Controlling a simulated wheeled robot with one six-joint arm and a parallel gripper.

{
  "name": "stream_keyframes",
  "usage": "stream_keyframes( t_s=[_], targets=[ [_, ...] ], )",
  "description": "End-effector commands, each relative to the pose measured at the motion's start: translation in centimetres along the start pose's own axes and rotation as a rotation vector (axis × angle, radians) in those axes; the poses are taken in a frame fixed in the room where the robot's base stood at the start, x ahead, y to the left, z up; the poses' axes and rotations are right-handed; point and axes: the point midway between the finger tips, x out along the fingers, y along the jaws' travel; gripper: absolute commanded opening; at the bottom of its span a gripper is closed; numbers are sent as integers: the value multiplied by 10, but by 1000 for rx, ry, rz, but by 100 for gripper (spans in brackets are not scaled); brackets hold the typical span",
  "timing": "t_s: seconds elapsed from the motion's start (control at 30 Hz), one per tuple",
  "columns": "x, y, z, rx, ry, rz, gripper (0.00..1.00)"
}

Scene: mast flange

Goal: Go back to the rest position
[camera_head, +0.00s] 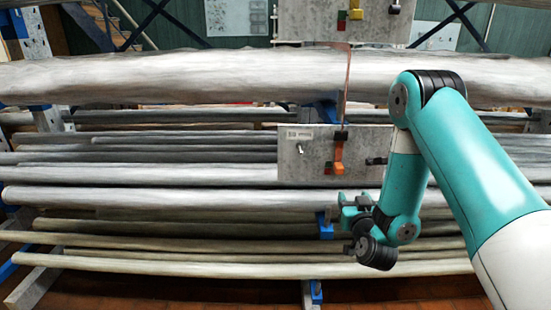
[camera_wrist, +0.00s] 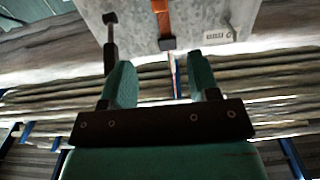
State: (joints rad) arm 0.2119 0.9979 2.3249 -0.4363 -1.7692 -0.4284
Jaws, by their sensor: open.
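My gripper (camera_head: 349,210) is just below the lower grey panel (camera_head: 312,165) in the head view, at the end of my teal arm. In the wrist view, my gripper (camera_wrist: 161,78) shows two teal fingers spread apart with nothing between them. Beyond the fingertips is the same grey panel (camera_wrist: 190,15), with an orange strap or lever (camera_wrist: 162,17) and a black-ended pin (camera_wrist: 110,35). The fingers appear apart from the panel. In the head view the orange part (camera_head: 338,155) sits near the panel's middle. My arm hides some of the scene at right.
Long grey poles (camera_head: 150,196) lie stacked across the rack behind. A thick pale log (camera_head: 180,75) spans above the lower panel. An upper grey panel (camera_head: 310,20) carries a yellow part (camera_head: 356,10). Blue rack supports (camera_head: 325,225) stand among the poles. Brown floor (camera_head: 200,290) shows in front.

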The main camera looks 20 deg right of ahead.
Motion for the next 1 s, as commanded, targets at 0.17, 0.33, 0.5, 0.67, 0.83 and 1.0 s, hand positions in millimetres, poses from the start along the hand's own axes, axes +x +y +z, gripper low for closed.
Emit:
stream_keyframes(
  t_s=[0.17, 0.33, 0.5, 0.67, 0.83, 1.0],
  targets=[
    [3, -17, -7, 20, -39, -58, 55],
    [-4, -79, -30, 73, -216, -278, 55],
    [-52, -146, -56, 81, -475, -539, 55],
    [-127, -184, -78, 19, -732, -748, 55],
    [-223, -187, -96, -118, -1007, -907, 55],
    [-302, -161, -107, -283, -1228, -977, 55]
  ],
)
